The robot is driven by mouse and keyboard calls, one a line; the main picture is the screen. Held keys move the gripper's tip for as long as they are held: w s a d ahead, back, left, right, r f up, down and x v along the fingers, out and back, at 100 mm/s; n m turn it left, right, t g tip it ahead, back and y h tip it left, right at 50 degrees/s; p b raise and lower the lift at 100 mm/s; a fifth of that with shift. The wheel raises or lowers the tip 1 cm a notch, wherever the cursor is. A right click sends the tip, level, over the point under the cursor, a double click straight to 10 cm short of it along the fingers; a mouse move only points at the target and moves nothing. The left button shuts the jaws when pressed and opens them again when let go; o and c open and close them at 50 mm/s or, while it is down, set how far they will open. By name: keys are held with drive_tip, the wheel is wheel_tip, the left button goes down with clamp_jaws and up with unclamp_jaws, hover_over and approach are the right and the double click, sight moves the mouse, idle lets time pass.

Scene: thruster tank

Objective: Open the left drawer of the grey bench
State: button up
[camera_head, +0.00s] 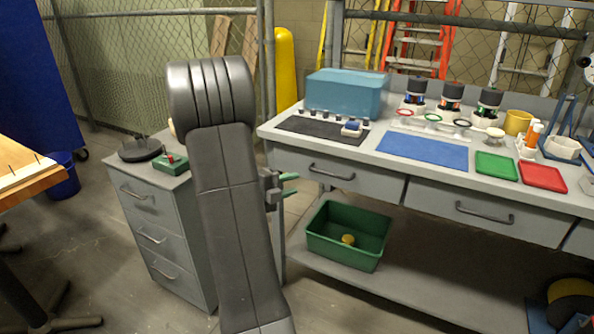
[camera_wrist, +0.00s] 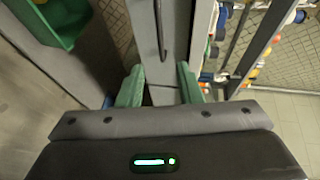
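The grey bench (camera_head: 400,172) stands on the right in the head view. Its left drawer (camera_head: 305,166) looks shut, its front flush with the bench. The drawer's dark bar handle (camera_head: 332,172) is bare. My gripper (camera_head: 291,185), with green fingers, is left of this drawer, partly hidden by my arm. In the wrist view my gripper (camera_wrist: 160,74) is open, with nothing between its fingers. The handle (camera_wrist: 161,32) shows there beyond the fingertips, roughly in line with the gap, against the grey drawer front (camera_wrist: 146,38). It is apart from the fingers.
A green crate (camera_head: 322,252) sits on the bench's lower shelf. A second bench drawer (camera_head: 430,198) is to the right. A grey drawer cabinet (camera_head: 142,217) stands left of my arm. Mats, a blue box (camera_head: 345,92) and small parts cover the benchtop.

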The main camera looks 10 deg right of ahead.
sight(328, 175)
drive_tip(key=b+x, duration=0.1)
drive_tip(key=x, duration=1.2)
drive_tip(key=shift+d+f, duration=0.1)
drive_tip(key=shift+d, duration=0.25)
drive_tip(key=shift+c, duration=0.3)
clamp_jaws()
